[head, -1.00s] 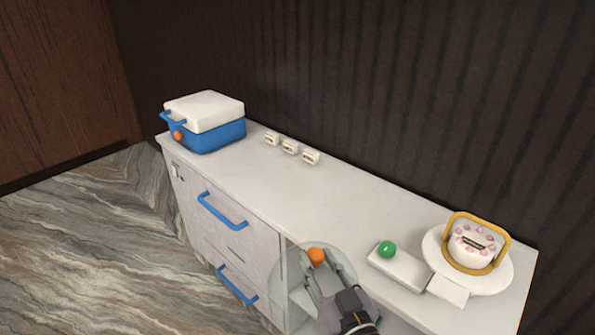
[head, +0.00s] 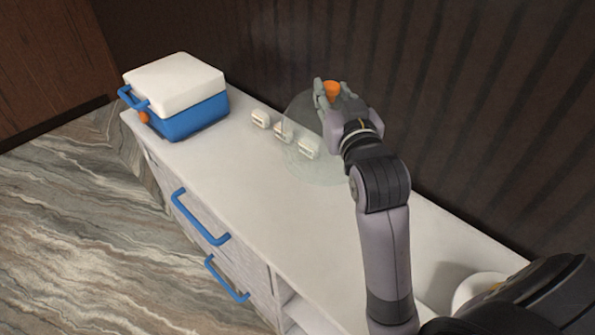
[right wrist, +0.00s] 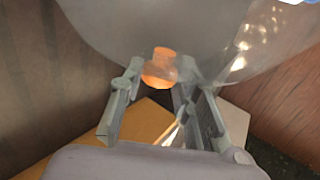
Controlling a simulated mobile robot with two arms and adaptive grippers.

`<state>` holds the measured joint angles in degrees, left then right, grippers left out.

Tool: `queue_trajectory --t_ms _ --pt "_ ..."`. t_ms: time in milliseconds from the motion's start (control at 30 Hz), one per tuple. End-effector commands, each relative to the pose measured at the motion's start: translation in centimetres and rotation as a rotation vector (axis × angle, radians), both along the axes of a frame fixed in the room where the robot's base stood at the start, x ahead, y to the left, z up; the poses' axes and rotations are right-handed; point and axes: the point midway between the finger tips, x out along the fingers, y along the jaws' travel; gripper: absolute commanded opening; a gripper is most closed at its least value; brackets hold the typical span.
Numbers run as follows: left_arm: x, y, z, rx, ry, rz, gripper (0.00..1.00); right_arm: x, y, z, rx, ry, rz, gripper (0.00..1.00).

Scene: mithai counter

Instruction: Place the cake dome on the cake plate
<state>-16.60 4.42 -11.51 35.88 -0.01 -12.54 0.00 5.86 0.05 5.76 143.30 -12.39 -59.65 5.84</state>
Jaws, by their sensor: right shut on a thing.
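The cake dome (head: 303,112) is a clear, see-through cover with an orange knob (head: 332,88). My right gripper (head: 334,93) is shut on the knob, and the dome hangs around and below the fingers over the back of the counter. The right wrist view shows the knob (right wrist: 160,68) between the fingers and the dome's pale wall (right wrist: 130,25) beyond it. A curved white piece at the lower right, seemingly the cake plate (head: 474,287), shows beside my arm. The cake is hidden. My left gripper is not in view.
A blue and white cooler box (head: 190,118) stands at the counter's left end. Small white label blocks (head: 260,119) stand along the back, some seen through the dome. The counter top (head: 265,200) is clear in the middle. Blue-handled drawers (head: 200,218) face the front.

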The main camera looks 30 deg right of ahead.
Motion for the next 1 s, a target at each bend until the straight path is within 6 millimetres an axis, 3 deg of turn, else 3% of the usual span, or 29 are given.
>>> queue_trajectory --t_ms 67,167,400,600,867,1000 --pt "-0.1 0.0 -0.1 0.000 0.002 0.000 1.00 0.0 -0.1 -0.3 0.001 0.002 -0.002 0.00" --pt "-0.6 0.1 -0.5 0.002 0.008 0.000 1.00 0.0 -0.1 -2.2 0.000 0.008 -0.003 0.00" --pt "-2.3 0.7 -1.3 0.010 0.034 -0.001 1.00 -0.1 -0.1 -8.7 0.001 0.010 -0.003 0.00" --pt "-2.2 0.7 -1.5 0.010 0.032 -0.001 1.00 -0.1 -0.1 -13.3 0.002 0.006 -0.003 0.00" --pt "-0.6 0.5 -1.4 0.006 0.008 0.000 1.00 -0.1 -0.1 -15.9 0.002 0.002 -0.002 0.00" --pt "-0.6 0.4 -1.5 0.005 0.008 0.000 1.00 -0.1 -0.1 -18.1 0.001 0.005 -0.003 0.00"
